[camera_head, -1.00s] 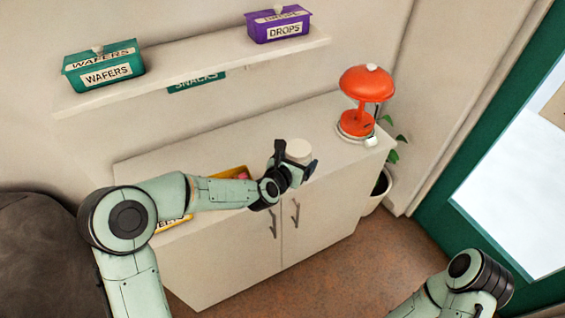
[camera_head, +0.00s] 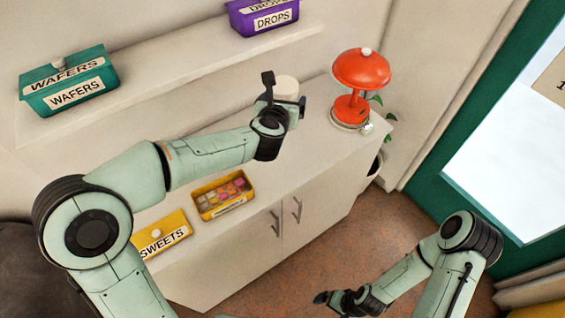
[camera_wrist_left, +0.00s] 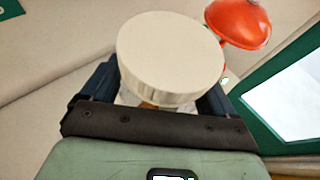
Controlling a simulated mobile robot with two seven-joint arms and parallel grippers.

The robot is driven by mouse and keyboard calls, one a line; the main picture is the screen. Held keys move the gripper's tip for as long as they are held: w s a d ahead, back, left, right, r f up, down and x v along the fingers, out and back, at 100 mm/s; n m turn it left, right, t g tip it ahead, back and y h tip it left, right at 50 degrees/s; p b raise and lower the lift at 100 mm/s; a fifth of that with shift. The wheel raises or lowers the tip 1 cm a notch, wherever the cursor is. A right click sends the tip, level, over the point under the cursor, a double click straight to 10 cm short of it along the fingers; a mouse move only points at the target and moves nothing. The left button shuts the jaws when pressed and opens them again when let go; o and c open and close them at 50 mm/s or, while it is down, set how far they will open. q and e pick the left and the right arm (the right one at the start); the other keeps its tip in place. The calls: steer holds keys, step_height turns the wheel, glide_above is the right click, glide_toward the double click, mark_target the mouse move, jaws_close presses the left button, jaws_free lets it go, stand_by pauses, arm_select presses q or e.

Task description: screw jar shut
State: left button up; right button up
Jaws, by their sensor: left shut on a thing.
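A jar with a broad white lid (camera_head: 285,88) is between the fingers of my left gripper (camera_head: 284,103), which is shut on it. In the left wrist view the round lid (camera_wrist_left: 170,55) sits above the fingers of the left gripper (camera_wrist_left: 155,92). The jar body is mostly hidden below it; a small whitish and brown patch shows. I cannot tell how tightly the lid sits. The jar appears held up above the white cabinet (camera_head: 240,240). My right gripper (camera_head: 325,299) is low at the bottom, away from the jar; its fingers are too small to read.
An orange lamp (camera_head: 361,72) stands right of the jar on the cabinet. An open yellow tin of sweets (camera_head: 224,212) and its yellow lid (camera_head: 178,225) lie on the front left. A green wafers tin (camera_head: 92,73) and a purple drops tin (camera_head: 285,24) stand on the shelf (camera_head: 140,78).

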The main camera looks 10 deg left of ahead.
arm_select(q)
steer(key=shift+r, duration=0.1)
step_height(320, 180, down, 16)
steer(key=b, duration=0.3)
arm_select(e)
steer(key=s+f, duration=0.1)
steer(key=f, duration=0.1)
steer(key=s+f, duration=0.1)
steer(key=shift+s+f, duration=0.35)
steer(key=shift+s, duration=0.05)
arm_select(q)
step_height(320, 180, down, 4)
steer(key=shift+f, duration=0.1)
arm_select(e)
steer(key=shift+f, duration=0.1)
